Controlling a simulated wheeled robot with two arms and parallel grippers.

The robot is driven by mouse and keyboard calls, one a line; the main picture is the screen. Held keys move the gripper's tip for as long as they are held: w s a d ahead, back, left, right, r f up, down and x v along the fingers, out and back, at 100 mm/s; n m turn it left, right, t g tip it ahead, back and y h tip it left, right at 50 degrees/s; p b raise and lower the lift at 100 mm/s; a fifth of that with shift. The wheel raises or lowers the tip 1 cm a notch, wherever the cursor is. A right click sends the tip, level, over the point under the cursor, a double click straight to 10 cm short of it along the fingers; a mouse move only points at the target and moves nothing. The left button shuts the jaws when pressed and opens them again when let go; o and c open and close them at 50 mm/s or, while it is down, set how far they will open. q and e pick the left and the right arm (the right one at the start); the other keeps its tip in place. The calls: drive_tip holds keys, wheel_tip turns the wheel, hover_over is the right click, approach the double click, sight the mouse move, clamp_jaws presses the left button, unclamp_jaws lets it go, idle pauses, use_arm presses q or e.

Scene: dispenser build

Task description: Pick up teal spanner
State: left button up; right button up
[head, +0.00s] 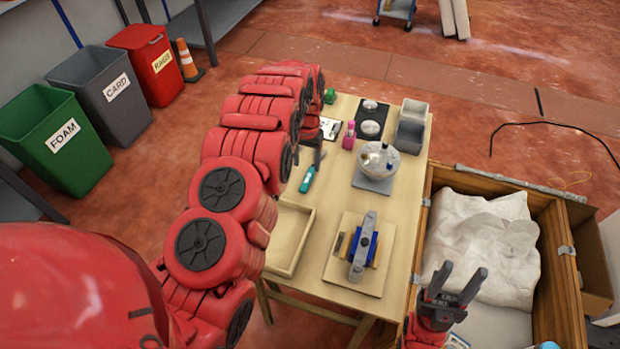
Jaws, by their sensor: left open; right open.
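The teal spanner (308,179) lies on the left part of the wooden table (335,195), just above the empty wooden tray. My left arm reaches in over the table's left edge, and my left gripper (317,152) is just beyond the spanner's upper end, with its dark fingers partly hidden by the arm. I cannot tell whether it touches the spanner; it is open.
The table also holds a shallow wooden tray (303,240), a board with a blue and grey assembly (362,247), a round bowl-like part (379,160), a pink bottle (349,136) and grey bins (411,125). A wooden crate (563,260) with white wrapping stands right of the table.

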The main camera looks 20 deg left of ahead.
sight(307, 179)
use_arm(q)
drive_tip(key=shift+s+f, duration=0.1)
drive_tip(key=shift+f, duration=0.3)
drive_tip(key=shift+s+d+f+p, duration=0.15)
drive_tip(key=shift+f+p, duration=0.7)
drive_tip(key=shift+f, duration=1.85)
drive_tip(key=shift+c, duration=0.2)
clamp_jaws()
